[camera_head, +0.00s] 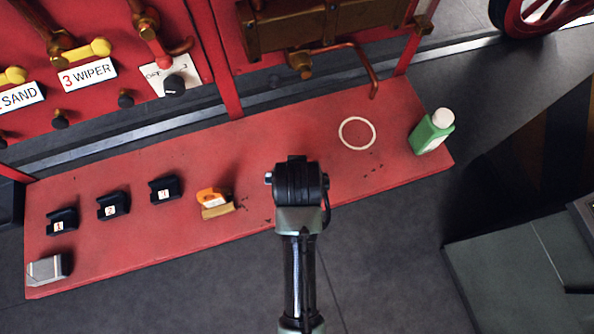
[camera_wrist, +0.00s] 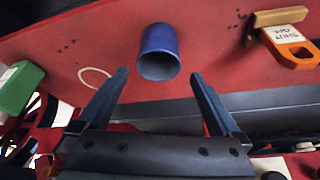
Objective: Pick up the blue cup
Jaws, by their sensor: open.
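The blue cup (camera_wrist: 158,38) shows in the wrist view on the red bench (camera_wrist: 215,50), its open mouth facing my gripper. I cannot tell for certain whether it stands upright. My gripper (camera_wrist: 159,78) is open, with one finger on each side of the picture and the cup centred just beyond the gap. The cup appears apart from both fingers, and nothing is between them. In the head view my arm is over the bench, and the cup and fingertips are hidden beneath it.
An orange tag on a wooden block (camera_head: 214,202) lies left of my arm. A pale ring (camera_head: 357,133) and a green bottle (camera_head: 432,132) are to the right. Black numbered holders (camera_head: 113,206) and a metal block (camera_head: 47,269) sit further left. Red panels with levers and pipes rise behind the bench.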

